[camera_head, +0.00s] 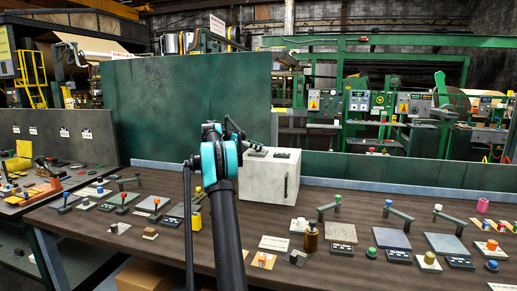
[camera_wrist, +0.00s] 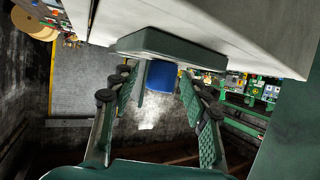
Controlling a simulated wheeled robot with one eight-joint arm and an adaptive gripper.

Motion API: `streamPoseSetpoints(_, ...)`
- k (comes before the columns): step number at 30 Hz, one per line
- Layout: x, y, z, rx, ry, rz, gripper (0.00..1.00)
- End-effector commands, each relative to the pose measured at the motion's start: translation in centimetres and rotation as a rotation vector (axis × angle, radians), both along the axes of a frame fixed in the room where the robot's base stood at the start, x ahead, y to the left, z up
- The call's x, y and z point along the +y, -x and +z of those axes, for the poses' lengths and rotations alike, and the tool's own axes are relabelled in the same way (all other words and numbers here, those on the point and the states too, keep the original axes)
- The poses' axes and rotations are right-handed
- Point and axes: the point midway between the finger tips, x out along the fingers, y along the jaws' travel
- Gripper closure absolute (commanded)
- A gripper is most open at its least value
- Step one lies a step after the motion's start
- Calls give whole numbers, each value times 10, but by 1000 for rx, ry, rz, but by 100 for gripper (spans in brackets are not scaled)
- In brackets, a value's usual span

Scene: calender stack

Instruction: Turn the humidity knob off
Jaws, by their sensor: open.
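A blue knob (camera_wrist: 161,76) shows in the wrist view on a dark green plate (camera_wrist: 160,46) fixed to a pale box. No label is readable, so I cannot tell whether it is the humidity knob. My gripper (camera_wrist: 160,90) is open, with one finger on each side of the blue knob. I cannot tell whether either finger touches it. In the head view my gripper (camera_head: 249,143) is above the left top edge of the white box (camera_head: 265,180). The knob is hidden in that view.
The brown workbench (camera_head: 165,259) carries several small panels, levers and coloured knobs on both sides of the box. A brown bottle (camera_head: 311,237) stands in front of the box's right side. A tall dark green panel (camera_head: 190,108) rises behind the bench.

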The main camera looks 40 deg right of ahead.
Motion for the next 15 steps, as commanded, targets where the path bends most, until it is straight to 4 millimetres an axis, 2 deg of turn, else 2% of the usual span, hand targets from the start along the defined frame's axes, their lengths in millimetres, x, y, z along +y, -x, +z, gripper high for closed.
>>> streamPoseSetpoints(1,0,0,0,0,0,0,58)
streamPoseSetpoints(11,0,0,0,0,0,0,99)
streamPoseSetpoints(15,0,0,0,-1,0,2,100)
